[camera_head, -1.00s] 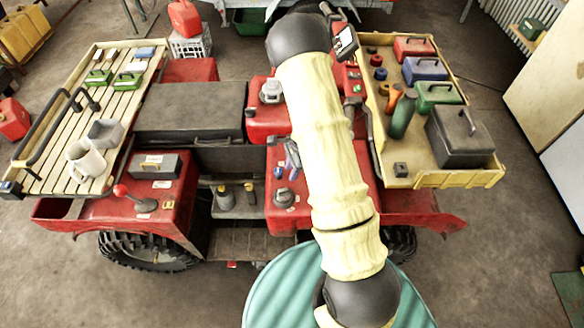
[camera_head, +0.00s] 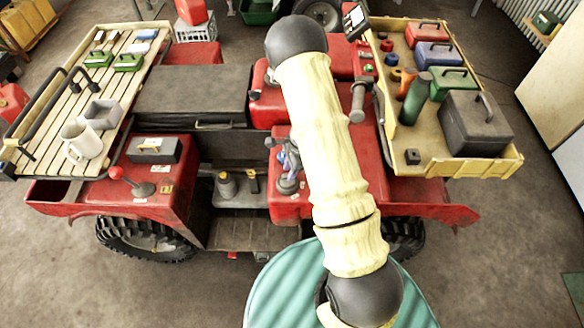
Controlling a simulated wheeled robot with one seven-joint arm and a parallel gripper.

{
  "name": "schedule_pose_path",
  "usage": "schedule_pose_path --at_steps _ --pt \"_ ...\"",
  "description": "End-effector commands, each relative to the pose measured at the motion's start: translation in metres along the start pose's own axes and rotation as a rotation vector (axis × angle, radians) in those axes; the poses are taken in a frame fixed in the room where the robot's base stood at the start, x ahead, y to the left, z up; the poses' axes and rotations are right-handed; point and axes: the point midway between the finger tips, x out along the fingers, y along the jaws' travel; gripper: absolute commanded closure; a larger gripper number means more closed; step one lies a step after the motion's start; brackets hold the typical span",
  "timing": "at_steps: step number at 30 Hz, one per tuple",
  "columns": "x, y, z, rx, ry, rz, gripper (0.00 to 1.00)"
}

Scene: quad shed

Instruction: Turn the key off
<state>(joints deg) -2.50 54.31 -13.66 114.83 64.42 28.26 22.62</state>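The key is not clearly made out. A small bluish-grey item (camera_head: 289,160) stands on the red body panel just left of my arm, above a round dark base; it is too small to tell whether it is the key. My cream-sleeved arm (camera_head: 330,150) rises from the bottom right to a black joint at the top centre. My gripper is not visible, so its place relative to the key cannot be told.
The red quad (camera_head: 420,200) fills the middle. A slatted rack (camera_head: 45,150) with a mug (camera_head: 82,140) is left; a yellow tray (camera_head: 470,168) with a dark box (camera_head: 470,125) is right. A handlebar grip (camera_head: 357,100) shows beside my arm. A teal drum (camera_head: 275,290) stands in front.

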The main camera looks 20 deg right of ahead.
Motion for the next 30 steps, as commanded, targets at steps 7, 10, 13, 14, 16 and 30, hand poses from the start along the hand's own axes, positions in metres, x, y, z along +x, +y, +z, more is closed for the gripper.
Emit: schedule_pose_path --at_steps 7,10,13,14,16,30 --pt "0.019 0.0 0.0 0.001 -0.001 0.001 0.69" --pt "0.02 0.0 0.0 0.001 0.0 0.001 0.69" --pt "0.02 0.0 0.0 0.001 0.0 0.001 0.69" --pt "0.02 0.0 0.0 0.001 0.0 0.001 0.69" --pt "0.02 0.0 0.0 0.001 0.0 0.001 0.69" --pt "0.019 0.0 0.0 -0.066 -0.001 0.017 1.0"
